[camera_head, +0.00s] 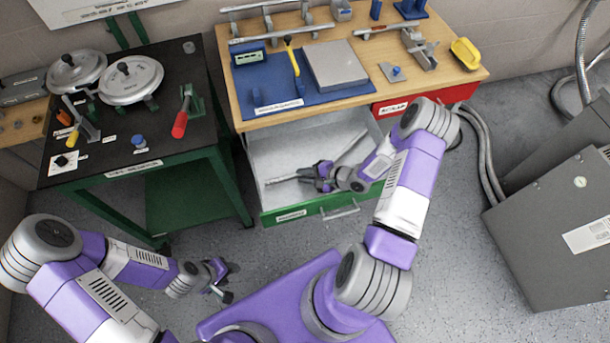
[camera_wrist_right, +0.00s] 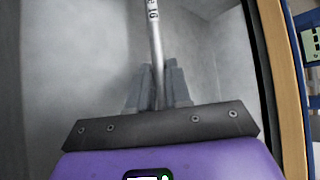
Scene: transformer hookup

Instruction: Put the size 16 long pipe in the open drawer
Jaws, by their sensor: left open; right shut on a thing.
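The size 16 long pipe (camera_wrist_right: 155,45) is a thin grey rod marked "16" in the right wrist view. My right gripper (camera_wrist_right: 156,85) is shut on it, and the pipe runs away from the fingers. In the head view my right gripper (camera_head: 318,178) is at the open drawer (camera_head: 285,216), over its grey interior, behind the green front. A thin grey bar (camera_head: 286,178) extends left from the gripper, apparently the pipe. Whether it touches the drawer floor I cannot tell. My left gripper (camera_head: 222,282) is open and empty, low over the floor at the left.
The wooden workbench (camera_head: 440,80) above the drawer carries a blue mat (camera_head: 260,90), a grey plate (camera_head: 335,65) and tools. A red scrap drawer (camera_head: 425,101) is to the right. A green bench (camera_head: 115,160) stands left, a grey cabinet (camera_head: 550,235) right.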

